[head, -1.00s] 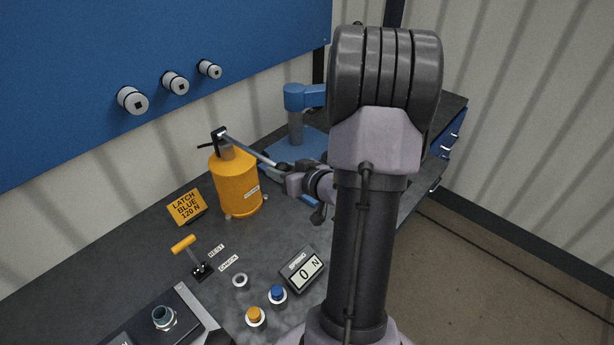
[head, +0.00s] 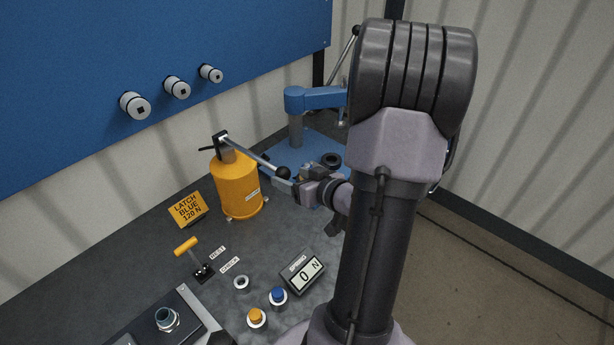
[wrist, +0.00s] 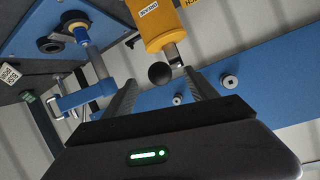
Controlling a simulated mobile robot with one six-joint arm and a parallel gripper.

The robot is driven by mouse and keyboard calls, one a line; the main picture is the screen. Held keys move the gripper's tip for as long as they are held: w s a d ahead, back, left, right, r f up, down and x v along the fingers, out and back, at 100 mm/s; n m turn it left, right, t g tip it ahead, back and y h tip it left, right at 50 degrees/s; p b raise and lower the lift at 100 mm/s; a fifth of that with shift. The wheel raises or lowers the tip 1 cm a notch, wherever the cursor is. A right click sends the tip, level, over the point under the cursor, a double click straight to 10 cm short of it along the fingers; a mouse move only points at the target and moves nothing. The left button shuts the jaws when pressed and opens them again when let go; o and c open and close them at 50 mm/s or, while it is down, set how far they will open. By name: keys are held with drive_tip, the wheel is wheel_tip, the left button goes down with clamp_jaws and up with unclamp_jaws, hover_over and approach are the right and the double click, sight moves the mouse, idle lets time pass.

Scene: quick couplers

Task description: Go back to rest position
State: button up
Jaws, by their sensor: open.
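My gripper (head: 284,187) is open at the right of the yellow pump bottle (head: 237,185). The bottle stands upright on the dark bench, and its grey lever (head: 250,154) slopes down to the right, ending in a black ball knob (head: 282,173). In the head view my gripper is just below the knob. In the wrist view the knob (wrist: 160,74) shows between my two spread fingers, with no clear contact; its depth relative to the fingertips is hard to tell.
A blue stand (head: 295,100) is behind my gripper. Couplers (head: 135,105) line the blue wall panel.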

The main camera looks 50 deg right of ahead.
drive_tip(key=shift+v, duration=1.05)
